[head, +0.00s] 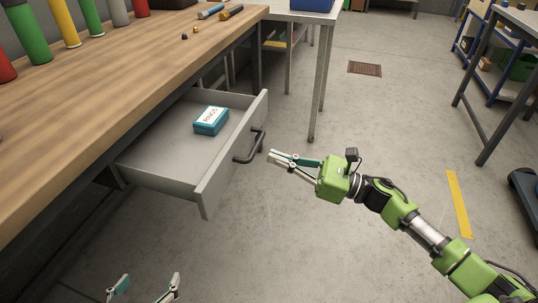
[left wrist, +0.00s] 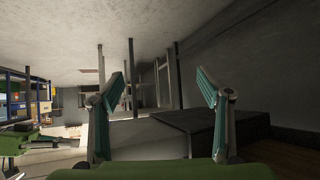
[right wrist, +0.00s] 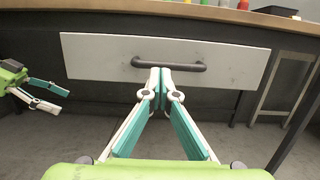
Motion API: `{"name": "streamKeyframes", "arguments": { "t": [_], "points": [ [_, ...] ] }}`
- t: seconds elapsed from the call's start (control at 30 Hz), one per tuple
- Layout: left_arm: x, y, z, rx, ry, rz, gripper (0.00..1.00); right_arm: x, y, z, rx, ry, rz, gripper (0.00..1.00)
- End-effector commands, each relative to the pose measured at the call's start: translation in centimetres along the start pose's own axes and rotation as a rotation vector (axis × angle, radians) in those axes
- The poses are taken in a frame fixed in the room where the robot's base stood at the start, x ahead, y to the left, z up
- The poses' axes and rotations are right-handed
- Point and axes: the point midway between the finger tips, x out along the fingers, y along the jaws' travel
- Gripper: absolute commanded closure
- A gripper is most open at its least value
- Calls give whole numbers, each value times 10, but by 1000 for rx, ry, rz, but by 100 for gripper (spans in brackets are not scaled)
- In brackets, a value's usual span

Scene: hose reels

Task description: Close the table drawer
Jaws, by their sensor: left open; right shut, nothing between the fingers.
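The grey table drawer (head: 170,150) stands pulled out from under the wooden-topped table (head: 130,75). Its front panel carries a dark bar handle (head: 250,147); the panel (right wrist: 100,55) and handle (right wrist: 190,67) also show in the right wrist view. A small blue box (head: 210,122) with a white label lies in the drawer. My right gripper (head: 271,158) is shut and empty, its tips just in front of the handle; in the right wrist view the tips (right wrist: 160,72) overlap the handle's middle. I cannot tell whether they touch. My left gripper (head: 146,285) is open and empty, low in front of the table.
Coloured cylinders (head: 70,25) and a few tools (head: 230,13) are on the tabletop. A metal-legged table (head: 318,70) stands beyond the drawer, and another table (head: 490,80) at the far right. The floor (head: 300,240) in front of the drawer is clear.

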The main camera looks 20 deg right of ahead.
Motion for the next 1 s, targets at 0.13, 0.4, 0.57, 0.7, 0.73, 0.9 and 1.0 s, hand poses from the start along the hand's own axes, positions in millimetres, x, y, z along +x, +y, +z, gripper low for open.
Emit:
{"name": "streamKeyframes", "arguments": {
  "t": [0.13, 0.4, 0.57, 0.7, 0.73, 0.9, 1.0],
  "points": [
    [1, 0, -2, 0, 8, 0, 29, 18, 0, 0, 0, 0, 0, 100],
    [1, 0, -3, 0, 13, 1, 29, 26, 0, -1, 1, 1, -1, 100],
    [1, 0, -3, 0, 14, 1, 29, 25, 0, -1, 1, 1, -1, 100],
    [1, 1, -3, 0, 17, 1, 29, 27, 0, -1, 1, 1, -1, 100],
    [2, 1, -4, 0, 22, 2, 29, 28, 0, -1, 0, 0, -1, 100],
    [4, 5, -30, 0, 132, 11, 29, 44, 0, -5, -1, -2, 0, 100],
    [4, 8, -52, 1, 236, 17, 29, 61, -1, -8, -2, -3, 0, 100]
  ]
}}
